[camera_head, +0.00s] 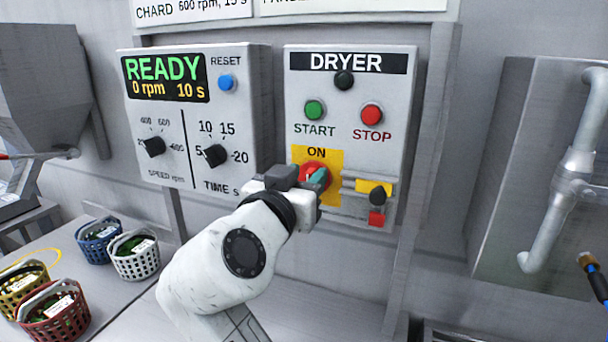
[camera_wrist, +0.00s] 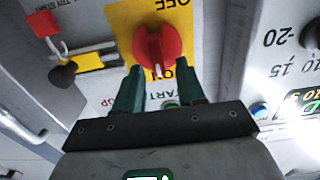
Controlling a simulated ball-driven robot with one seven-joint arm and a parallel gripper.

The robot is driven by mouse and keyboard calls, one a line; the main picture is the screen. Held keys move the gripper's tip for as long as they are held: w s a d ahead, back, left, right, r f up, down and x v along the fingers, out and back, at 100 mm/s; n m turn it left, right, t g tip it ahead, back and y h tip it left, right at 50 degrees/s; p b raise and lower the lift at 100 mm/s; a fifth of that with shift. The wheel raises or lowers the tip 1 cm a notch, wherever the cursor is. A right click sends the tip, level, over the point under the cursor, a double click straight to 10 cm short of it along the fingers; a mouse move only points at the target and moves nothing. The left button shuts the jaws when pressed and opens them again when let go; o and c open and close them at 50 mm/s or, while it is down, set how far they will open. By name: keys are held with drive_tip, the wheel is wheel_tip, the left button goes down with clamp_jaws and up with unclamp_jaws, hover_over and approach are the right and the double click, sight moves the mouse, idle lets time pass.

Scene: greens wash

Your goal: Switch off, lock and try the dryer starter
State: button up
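The dryer starter (camera_head: 395,125) is a grey box with a green START button (camera_head: 314,110), a red STOP button (camera_head: 372,115) and a dark lamp (camera_head: 344,79). Its red rotary switch (camera_wrist: 158,48) sits on a yellow plate (camera_head: 336,170), its pointer turned toward ON. My gripper (camera_wrist: 159,75) is open, its teal fingers on either side of the switch's lower part, with gaps visible; contact cannot be told. In the head view my gripper (camera_head: 316,179) partly hides the switch. Right of it are a yellow slide bar (camera_head: 362,186), a black knob (camera_head: 378,195) and a red padlock (camera_head: 376,219).
The left control box (camera_head: 185,120) reads READY, 0 rpm, 10 s, and has a blue RESET button (camera_head: 227,82) and two black dials. Several baskets of greens stand on the counter (camera_head: 110,295) at lower left. White pipes (camera_head: 560,190) and a grey cabinet are at right.

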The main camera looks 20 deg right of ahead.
drive_tip(key=shift+c, duration=0.2)
clamp_jaws()
drive_tip(key=shift+n, duration=0.3)
drive_tip(key=n, duration=0.1)
drive_tip(key=n+p, duration=0.2)
drive_tip(key=shift+w+a+n, duration=0.25)
drive_tip(key=shift+n, duration=0.15)
drive_tip(key=n+p, duration=0.2)
drive_tip(key=n, duration=0.1)
drive_tip(key=n+p, duration=0.1)
drive_tip(key=n, duration=0.1)
drive_tip(key=shift+w+a+f, duration=0.15)
drive_tip(key=shift+w+a, duration=0.1)
drive_tip(key=shift+w+a+f+n+p, duration=0.1)
drive_tip(key=shift+f+n+p, duration=0.15)
drive_tip(key=shift+n+p, duration=1)
drive_tip(key=shift+a+f+n+p, duration=0.1)
drive_tip(key=shift+f+n+p, duration=0.15)
drive_tip(key=shift+n+p, duration=1)
drive_tip(key=shift+w+f+n+p, duration=0.2)
drive_tip(key=shift+n+p, duration=0.45)
drive_tip(key=shift+n, duration=1.15)
drive_tip(key=shift+s+f, duration=0.1)
drive_tip(key=shift+s, duration=0.05)
